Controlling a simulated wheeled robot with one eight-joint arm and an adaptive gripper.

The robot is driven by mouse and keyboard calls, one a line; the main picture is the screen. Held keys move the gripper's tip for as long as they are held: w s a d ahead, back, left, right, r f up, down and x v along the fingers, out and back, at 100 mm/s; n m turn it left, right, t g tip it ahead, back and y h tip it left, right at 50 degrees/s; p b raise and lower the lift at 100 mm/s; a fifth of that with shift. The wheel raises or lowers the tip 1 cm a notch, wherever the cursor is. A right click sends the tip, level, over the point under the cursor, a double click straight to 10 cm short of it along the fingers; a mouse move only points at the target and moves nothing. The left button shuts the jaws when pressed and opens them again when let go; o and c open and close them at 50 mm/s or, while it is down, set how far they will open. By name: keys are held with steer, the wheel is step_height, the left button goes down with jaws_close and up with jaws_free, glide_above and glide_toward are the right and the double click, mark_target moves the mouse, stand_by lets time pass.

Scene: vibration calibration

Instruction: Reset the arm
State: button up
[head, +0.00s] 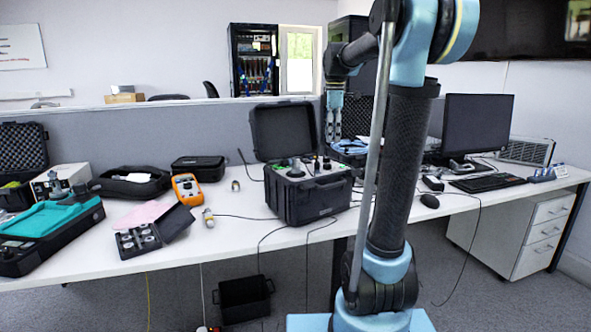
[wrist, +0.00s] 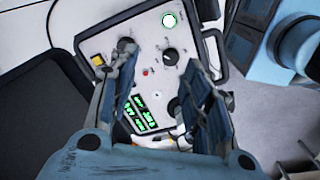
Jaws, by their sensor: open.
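My arm rises in the middle of the head view and bends over at the top. My gripper (head: 333,118) hangs pointing down, above the right side of the black calibrator case (head: 318,203) on the table. In the wrist view my gripper (wrist: 165,100) is open, with its two fingers apart and nothing between them. Beyond the fingers lies the calibrator's light panel (wrist: 150,75), with black knobs, a yellow switch, a lit round green-ringed spot and a green digital display. The fingers hide parts of the panel.
The white table (head: 250,228) also bears an orange multimeter (head: 187,188), an open small case of round parts (head: 140,238), a teal-lined case (head: 50,235), and a monitor (head: 478,125) at right. A black bin (head: 243,298) stands on the floor. A low partition runs behind the table.

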steer(key=s+d+f+m+t, duration=0.1)
steer(key=s+f+m, duration=0.7)
steer(key=s+f, duration=0.5)
steer(key=s+d+f+m, duration=0.2)
steer(key=s+f+m, duration=0.7)
steer(key=s+f, duration=0.5)
steer(key=s, duration=0.5)
steer(key=shift+f+t, duration=0.15)
steer(key=shift+t, duration=0.25)
steer(key=shift+d, duration=0.1)
steer(key=shift+w+f, duration=0.2)
steer(key=shift+w, duration=0.2)
steer(key=shift+c, duration=1.3)
